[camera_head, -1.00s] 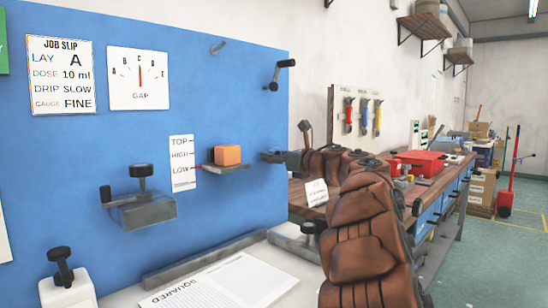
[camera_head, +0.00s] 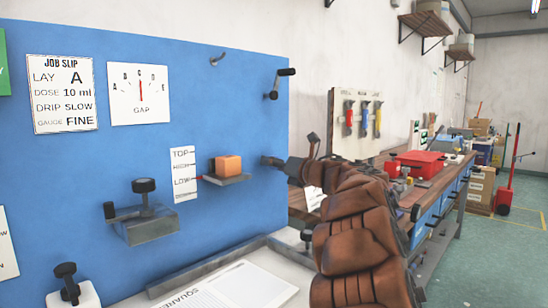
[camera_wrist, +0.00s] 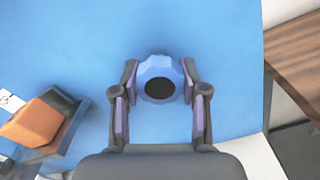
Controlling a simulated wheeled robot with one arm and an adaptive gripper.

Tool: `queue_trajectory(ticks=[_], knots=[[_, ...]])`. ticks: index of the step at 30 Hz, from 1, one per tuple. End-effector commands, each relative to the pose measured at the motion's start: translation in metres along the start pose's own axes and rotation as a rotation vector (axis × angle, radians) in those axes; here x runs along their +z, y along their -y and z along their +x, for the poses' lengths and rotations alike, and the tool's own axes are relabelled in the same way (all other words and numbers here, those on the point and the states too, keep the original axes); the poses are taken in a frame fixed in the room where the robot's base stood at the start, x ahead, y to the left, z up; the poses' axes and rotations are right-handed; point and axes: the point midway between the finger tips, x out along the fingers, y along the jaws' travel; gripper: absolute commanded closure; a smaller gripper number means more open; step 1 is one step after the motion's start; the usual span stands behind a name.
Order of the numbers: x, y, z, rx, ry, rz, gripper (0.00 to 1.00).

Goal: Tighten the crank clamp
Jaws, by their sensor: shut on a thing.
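My gripper (camera_wrist: 160,78) is shut on a faceted blue-grey knob (camera_wrist: 159,66) with a dark round centre, at the blue board. In the head view my gripper (camera_head: 280,163) is at the board's right edge, and the knob is mostly hidden. A crank (camera_head: 279,84) with a black handle sticks out of the board above it. A grey block with a black knob and side handle (camera_head: 150,224) is lower left on the board. I cannot tell for sure which of these is the crank clamp. The GAP dial (camera_head: 140,94) has its red needle upright.
An orange block (camera_head: 228,166) sits on a small grey ledge left of my gripper; the block also shows in the wrist view (camera_wrist: 38,122). A peg (camera_head: 217,60) juts out above. A white sheet (camera_head: 245,288) lies on the bench below. A workbench with a red box (camera_head: 417,163) stands behind.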

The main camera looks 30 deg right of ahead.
Motion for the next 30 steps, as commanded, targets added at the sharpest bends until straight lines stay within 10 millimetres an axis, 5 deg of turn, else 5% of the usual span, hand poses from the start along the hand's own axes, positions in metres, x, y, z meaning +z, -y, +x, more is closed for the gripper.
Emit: queue_trajectory(ticks=[30], knots=[[0.0085, -0.0055, -0.0001, 0.000, 0.003, 0.966, 0.91]])
